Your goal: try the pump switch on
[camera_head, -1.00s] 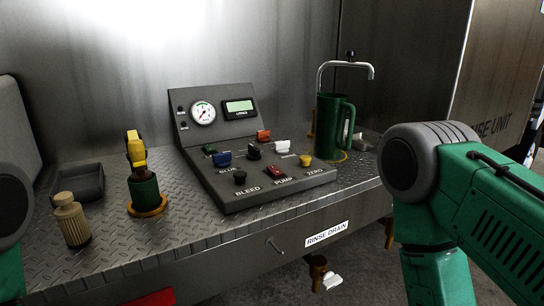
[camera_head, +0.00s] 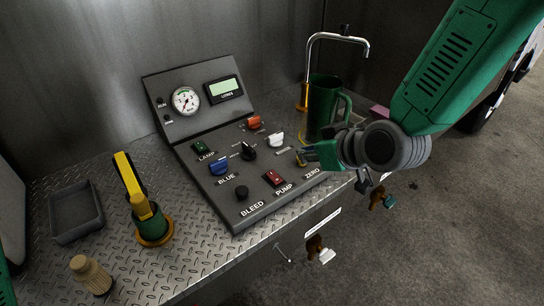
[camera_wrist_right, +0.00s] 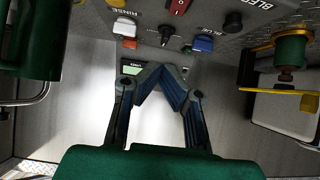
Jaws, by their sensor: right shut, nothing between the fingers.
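The pump switch is a red rocker (camera_head: 274,178) above the label PUMP, at the front of the dark sloped control panel (camera_head: 205,190). It also shows at the top edge of the right wrist view (camera_wrist_right: 179,7). Which way it is tipped is too small to tell. My right gripper (camera_head: 304,157) is shut and empty. In the head view it appears right of the red rocker, by the yellow ZERO knob, which it partly covers. In the right wrist view its blue fingers (camera_wrist_right: 161,78) meet at the tips. My left gripper is out of view.
The panel also carries a blue switch (camera_head: 219,167), a black BLEED knob (camera_head: 241,193), a white switch (camera_head: 276,139) and an orange switch (camera_head: 254,123). A green jug (camera_head: 322,105) stands under a tap behind my right gripper. A yellow-handled nozzle (camera_head: 130,185) stands left.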

